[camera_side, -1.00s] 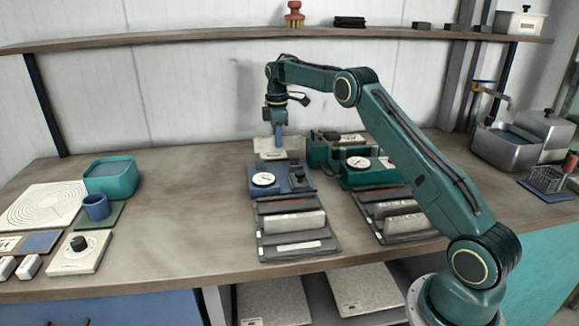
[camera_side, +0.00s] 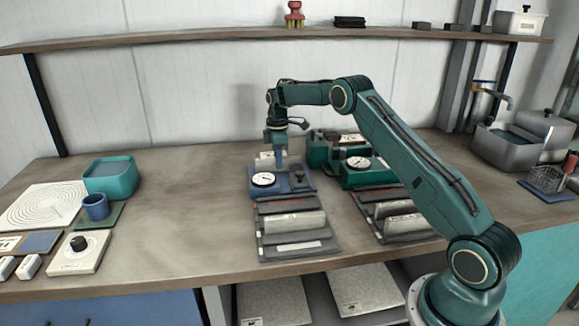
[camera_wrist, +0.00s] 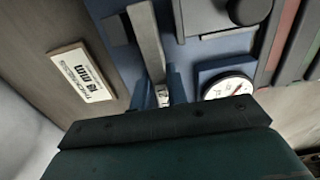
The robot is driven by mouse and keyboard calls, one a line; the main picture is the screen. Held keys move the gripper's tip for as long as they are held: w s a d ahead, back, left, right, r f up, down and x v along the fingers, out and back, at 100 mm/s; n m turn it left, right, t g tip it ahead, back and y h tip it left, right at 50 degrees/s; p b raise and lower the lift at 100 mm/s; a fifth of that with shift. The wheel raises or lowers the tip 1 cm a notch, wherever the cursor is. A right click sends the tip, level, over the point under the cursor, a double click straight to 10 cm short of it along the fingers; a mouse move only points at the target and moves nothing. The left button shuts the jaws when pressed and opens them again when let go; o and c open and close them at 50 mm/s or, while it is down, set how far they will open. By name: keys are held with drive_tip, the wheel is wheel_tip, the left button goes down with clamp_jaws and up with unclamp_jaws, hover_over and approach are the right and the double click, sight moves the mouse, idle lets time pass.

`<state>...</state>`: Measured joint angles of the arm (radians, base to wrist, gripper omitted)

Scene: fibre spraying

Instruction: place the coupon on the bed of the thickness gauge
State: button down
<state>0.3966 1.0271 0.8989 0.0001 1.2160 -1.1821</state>
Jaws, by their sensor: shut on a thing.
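The blue thickness gauge (camera_side: 262,188) stands mid-bench with a round white dial (camera_side: 263,179). In the wrist view its dial (camera_wrist: 228,89) is right of my fingers, and the blue body fills the top middle. My gripper (camera_side: 280,162) points down over the rear of this gauge, low and close to it. In the wrist view my gripper (camera_wrist: 161,94) is shut on the coupon (camera_wrist: 148,38), a narrow grey strip seen nearly edge-on. Whether the coupon touches the bed is not clear. In the side view the coupon is hard to pick out behind the fingers.
A label plate (camera_wrist: 82,83) reading "THICKNESS" lies beside the gauge. A green gauge (camera_side: 365,172) stands close on the right. A dark rack (camera_side: 290,248) with pale coupons is in front, another rack (camera_side: 380,198) to its right.

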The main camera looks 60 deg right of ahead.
drive_tip(key=shift+f, duration=0.15)
drive_tip(key=c, duration=1.4)
unclamp_jaws()
wheel_tip(320, 180, up, 12)
drive_tip(key=shift+r, duration=0.15)
